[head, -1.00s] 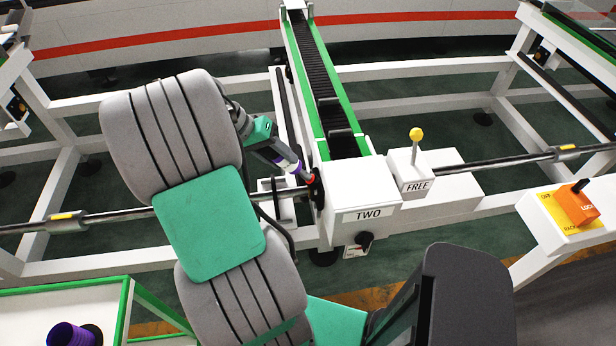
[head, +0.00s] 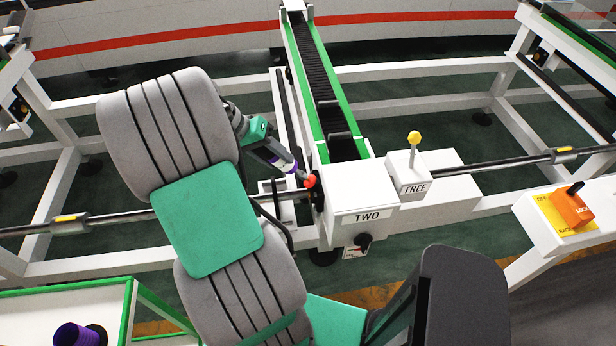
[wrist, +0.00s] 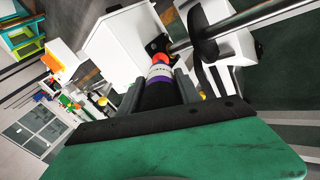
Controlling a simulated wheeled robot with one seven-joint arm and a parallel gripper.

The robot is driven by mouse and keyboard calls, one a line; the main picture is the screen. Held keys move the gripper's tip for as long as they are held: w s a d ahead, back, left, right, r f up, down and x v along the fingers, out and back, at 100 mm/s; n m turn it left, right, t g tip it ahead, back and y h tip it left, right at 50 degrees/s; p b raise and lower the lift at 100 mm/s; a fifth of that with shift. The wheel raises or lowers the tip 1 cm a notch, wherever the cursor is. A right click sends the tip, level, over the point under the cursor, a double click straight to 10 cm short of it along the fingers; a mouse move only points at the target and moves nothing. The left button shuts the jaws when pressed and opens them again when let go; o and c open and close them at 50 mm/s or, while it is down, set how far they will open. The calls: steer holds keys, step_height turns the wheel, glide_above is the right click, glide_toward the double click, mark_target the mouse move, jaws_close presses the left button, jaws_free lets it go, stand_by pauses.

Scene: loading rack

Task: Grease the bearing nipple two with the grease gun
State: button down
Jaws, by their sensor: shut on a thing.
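My gripper (wrist: 161,92) is shut on the grease gun (wrist: 159,73), a dark cylinder with a purple band, a white label and a red tip. In the head view the grease gun (head: 284,161) points right and down toward the white bearing housing marked TWO (head: 362,218). Its red tip (head: 310,181) is at the left side of that housing, by the black part around the shaft. I cannot tell whether the tip touches the nipple, which is hidden. My gripper also shows in the head view (head: 268,149), partly behind my arm.
A lever with a yellow knob (head: 414,138) stands on the box marked FREE (head: 414,188). An orange lockout switch (head: 572,208) sits at the right. A purple cup-like thing (head: 74,335) is on the green-edged table at lower left. A shaft (head: 480,161) crosses the frame.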

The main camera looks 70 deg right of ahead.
mark_target(266, 150)
steer(key=shift+p+v, duration=0.65)
steer(key=shift+v, duration=1.2)
